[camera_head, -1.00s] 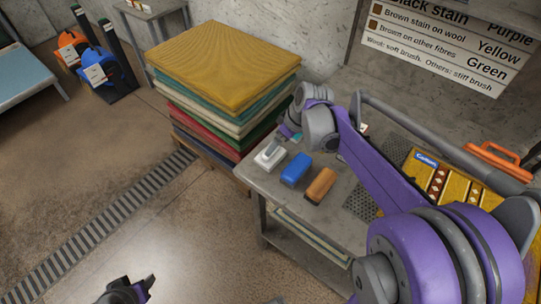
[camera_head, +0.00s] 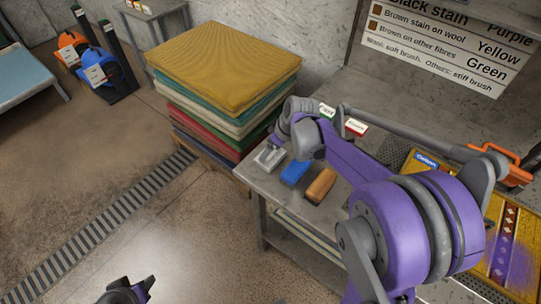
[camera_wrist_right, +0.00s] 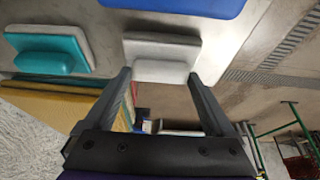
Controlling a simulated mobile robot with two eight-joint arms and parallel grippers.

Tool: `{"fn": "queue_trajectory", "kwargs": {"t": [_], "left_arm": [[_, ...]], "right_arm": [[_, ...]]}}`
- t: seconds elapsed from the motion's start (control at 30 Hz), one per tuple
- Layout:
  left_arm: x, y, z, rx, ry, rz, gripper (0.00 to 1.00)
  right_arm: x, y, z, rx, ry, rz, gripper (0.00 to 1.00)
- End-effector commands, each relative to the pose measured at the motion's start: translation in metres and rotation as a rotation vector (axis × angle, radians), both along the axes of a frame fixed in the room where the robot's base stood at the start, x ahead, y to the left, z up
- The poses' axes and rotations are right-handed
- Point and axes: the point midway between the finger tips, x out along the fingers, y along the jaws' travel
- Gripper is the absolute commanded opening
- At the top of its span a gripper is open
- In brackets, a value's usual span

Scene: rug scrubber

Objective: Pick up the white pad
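The white pad (camera_head: 269,158) lies at the left end of the grey table, beside the blue pad. In the right wrist view the white pad (camera_wrist_right: 162,47) shows its flat base and a raised grip block. My right gripper (camera_wrist_right: 160,76) is open, with one finger at either side of that block. I see no clear contact. In the head view my right gripper (camera_head: 276,145) is small and partly hidden by its own wrist, just above the pad. My left gripper (camera_head: 130,290) is at the bottom edge, far from the table; its finger opening is unclear.
The blue pad (camera_head: 295,172) and orange-brown pad (camera_head: 320,186) lie to the right of the white one. A teal pad (camera_wrist_right: 52,48) is beside it in the wrist view. A stack of folded rugs (camera_head: 225,65) stands close behind the table's left end.

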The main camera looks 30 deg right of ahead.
Motion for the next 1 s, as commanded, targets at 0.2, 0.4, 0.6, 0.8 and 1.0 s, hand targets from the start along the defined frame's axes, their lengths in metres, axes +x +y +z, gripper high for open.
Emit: {"fn": "queue_trajectory", "kwargs": {"t": [0.2, 0.4, 0.6, 0.8, 1.0], "left_arm": [[0.000, 0.000, 0.000, 0.000, 0.000, 0.000, 0.50], [0.000, 0.000, 0.001, 0.000, -0.001, 0.000, 0.50], [0.002, 0.000, 0.006, 0.000, -0.004, 0.000, 0.50], [0.003, 0.000, 0.009, 0.000, -0.006, 0.000, 0.50], [0.003, 0.000, 0.010, 0.000, -0.007, 0.000, 0.50]], "right_arm": [[0.000, 0.000, 0.000, 0.000, 0.000, 0.000, 0.33], [0.000, 0.000, 0.008, 0.000, 0.000, 0.000, 0.33], [0.000, 0.000, 0.045, 0.000, -0.001, 0.000, 0.33], [0.000, 0.000, 0.082, 0.000, -0.001, 0.000, 0.33], [0.000, 0.000, 0.099, 0.000, 0.000, 0.000, 0.33]]}}
